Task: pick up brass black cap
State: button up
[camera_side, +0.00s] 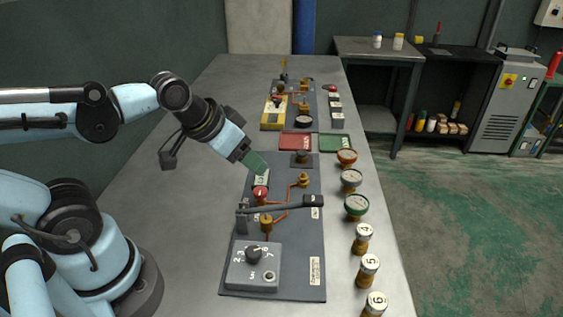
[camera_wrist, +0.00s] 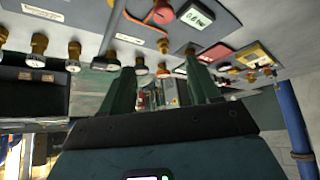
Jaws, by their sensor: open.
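My gripper (camera_side: 256,163) has green fingers and hangs tilted above the grey panel (camera_side: 308,268) in the side view. In the wrist view the two fingers of my gripper (camera_wrist: 158,78) are apart with nothing between them. A small dark round cap (camera_side: 302,156) sits on a dark plate just beyond the panel, right of my gripper and apart from it. It looks like the brass black cap, but its brass is too small to make out. I cannot single it out in the wrist view.
A red mat (camera_side: 295,142) and a green mat (camera_side: 335,143) lie behind the cap. Round gauges (camera_side: 356,206) and numbered brass bottles (camera_side: 368,270) line the right table edge. A black lever (camera_side: 285,206) crosses the panel above a grey dial box (camera_side: 255,268). The table's left side is clear.

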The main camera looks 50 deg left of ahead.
jog(key=w+a+r+m+g, duration=0.1)
jog(key=w+r+m+g, duration=0.1)
jog(key=w+r, duration=0.3)
jog(key=m+g, duration=0.4)
jog(key=m, duration=0.1)
send_over(301, 152)
jog(key=shift+h, duration=0.4)
notch_tip(301, 152, down, 12)
jog(key=shift+d+f, duration=0.15)
jog(key=shift+a+f, duration=0.2)
jog(key=shift+f, duration=2.55)
jog(key=c, duration=1.1)
